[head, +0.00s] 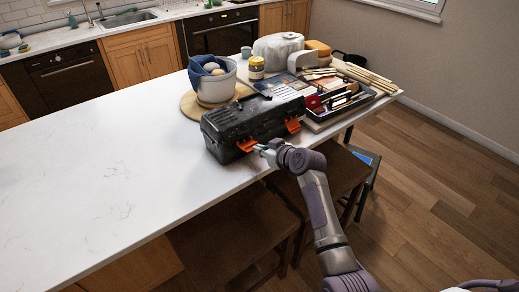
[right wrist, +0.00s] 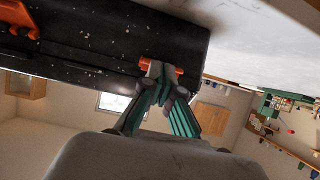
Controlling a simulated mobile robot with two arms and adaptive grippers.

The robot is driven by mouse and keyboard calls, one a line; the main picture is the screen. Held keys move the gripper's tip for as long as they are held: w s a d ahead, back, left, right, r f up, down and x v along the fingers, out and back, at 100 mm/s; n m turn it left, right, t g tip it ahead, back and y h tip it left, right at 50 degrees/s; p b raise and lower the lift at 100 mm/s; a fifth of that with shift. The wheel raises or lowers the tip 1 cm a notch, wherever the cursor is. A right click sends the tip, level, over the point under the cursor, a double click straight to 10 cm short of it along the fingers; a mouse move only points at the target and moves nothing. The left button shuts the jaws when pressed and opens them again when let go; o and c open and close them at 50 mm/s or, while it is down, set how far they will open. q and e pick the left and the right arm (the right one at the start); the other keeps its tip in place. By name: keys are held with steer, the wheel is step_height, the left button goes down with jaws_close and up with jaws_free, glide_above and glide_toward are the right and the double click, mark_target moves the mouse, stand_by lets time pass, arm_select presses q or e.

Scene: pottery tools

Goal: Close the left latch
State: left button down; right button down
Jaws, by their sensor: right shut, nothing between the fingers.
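A black speckled toolbox (head: 225,129) stands near the front edge of the white counter, with its lid down. Its left orange latch (head: 246,145) juts out from the front face in the head view. The right orange latch (head: 293,125) is on the same face. My right gripper (head: 262,148) is shut and empty, just beside the left latch. In the right wrist view, its fingertips (right wrist: 162,75) overlap the left latch (right wrist: 177,71) and hide part of it; I cannot tell whether they touch. The right latch (right wrist: 20,16) also shows there. My left gripper is not in view.
Dark stools (head: 235,235) stand below the counter's front edge. The left of the white counter (head: 90,170) is clear.

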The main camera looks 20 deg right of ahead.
mark_target(245, 134)
steer(key=w+r, duration=0.1)
steer(key=w+a+r+p, duration=0.1)
steer(key=r, duration=0.1)
steer(key=shift+w, duration=0.1)
stand_by(0.4)
steer(key=shift+w+f, duration=0.1)
steer(key=shift+w, duration=0.1)
stand_by(0.4)
steer(key=shift+w+a+b, duration=0.3)
steer(key=shift+w+b, duration=0.3)
steer(key=shift+w, duration=0.1)
